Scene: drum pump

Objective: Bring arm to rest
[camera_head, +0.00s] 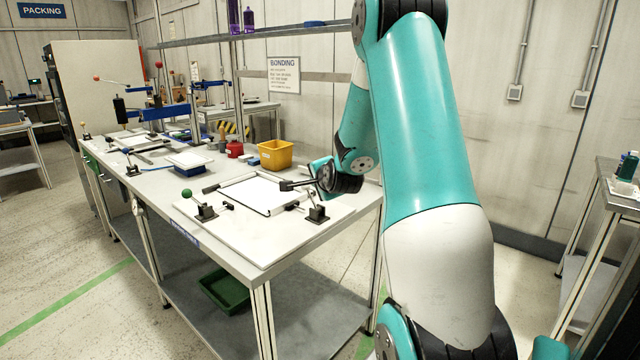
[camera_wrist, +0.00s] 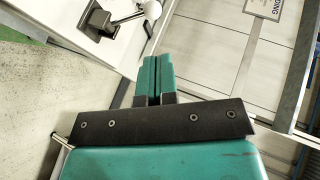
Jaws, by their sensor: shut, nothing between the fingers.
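My teal arm reaches from the right front to the near right end of the long workbench (camera_head: 240,262). My gripper (camera_head: 310,186) is at the bench's right side, partly hidden by its own wrist. In the wrist view, the two teal fingers of my gripper (camera_wrist: 155,72) are closed together with nothing between them.
A white board in a frame (camera_head: 256,193) lies on the bench with black clamps (camera_head: 318,214) and a green knob (camera_head: 187,193). A yellow bin (camera_head: 276,154) and a red pot (camera_head: 235,149) stand behind. A side table (camera_head: 620,196) is at right. Floor left is clear.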

